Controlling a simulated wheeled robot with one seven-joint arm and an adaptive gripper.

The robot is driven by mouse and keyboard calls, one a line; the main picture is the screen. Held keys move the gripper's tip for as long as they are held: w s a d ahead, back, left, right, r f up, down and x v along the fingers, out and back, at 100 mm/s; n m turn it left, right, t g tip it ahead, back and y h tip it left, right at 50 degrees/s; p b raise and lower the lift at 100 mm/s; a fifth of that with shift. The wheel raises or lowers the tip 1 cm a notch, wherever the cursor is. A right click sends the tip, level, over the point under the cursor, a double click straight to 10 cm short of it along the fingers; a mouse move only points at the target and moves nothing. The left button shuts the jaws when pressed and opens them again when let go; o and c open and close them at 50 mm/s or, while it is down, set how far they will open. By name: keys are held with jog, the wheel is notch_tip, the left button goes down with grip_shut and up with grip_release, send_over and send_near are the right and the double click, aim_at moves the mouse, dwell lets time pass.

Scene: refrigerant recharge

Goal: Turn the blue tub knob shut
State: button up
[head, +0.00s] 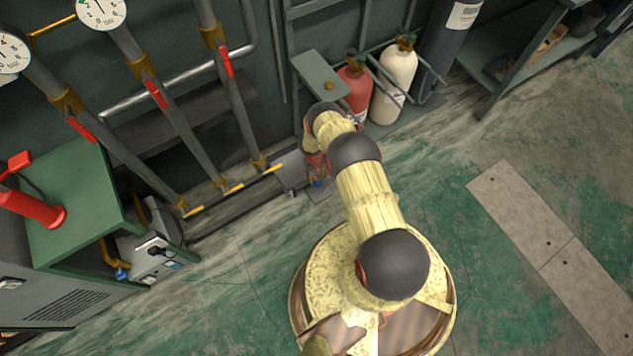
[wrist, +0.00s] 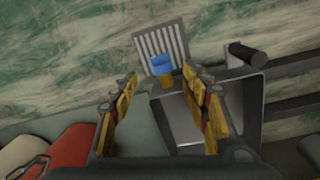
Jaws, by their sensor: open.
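The blue tub knob (wrist: 162,64) sits on a short yellow stem beside a grey metal tub (wrist: 185,133) in the wrist view. My gripper (wrist: 160,75) is open, with one yellow finger on each side of the picture. The knob shows between and slightly beyond the fingertips. I see no contact, though the depth gap is hard to tell. In the head view a small blue spot, likely the knob (head: 317,183), shows below the end of my arm, beside the grey tub (head: 291,170). My arm hides most of the gripper there.
A striped grate (wrist: 173,43) lies behind the knob, and a dark horizontal bar (wrist: 247,55) stands at the right. A red cylinder (head: 355,88) and a cream cylinder (head: 396,82) stand close by. Vertical pipes (head: 140,70) line the wall at left.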

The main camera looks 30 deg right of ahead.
aim_at(316, 181)
jog(key=shift+w+n, duration=0.55)
jog(key=shift+n, duration=0.05)
jog(key=shift+f, duration=0.1)
jog(key=shift+n, duration=0.3)
notch_tip(316, 181, down, 8)
jog(key=b, duration=0.3)
jog(key=shift+d+b, duration=0.15)
jog(key=shift+b, duration=0.15)
jog(key=shift+r, duration=0.2)
jog(key=c, duration=0.3)
jog(key=c, duration=0.8)
jog(key=shift+c, duration=0.5)
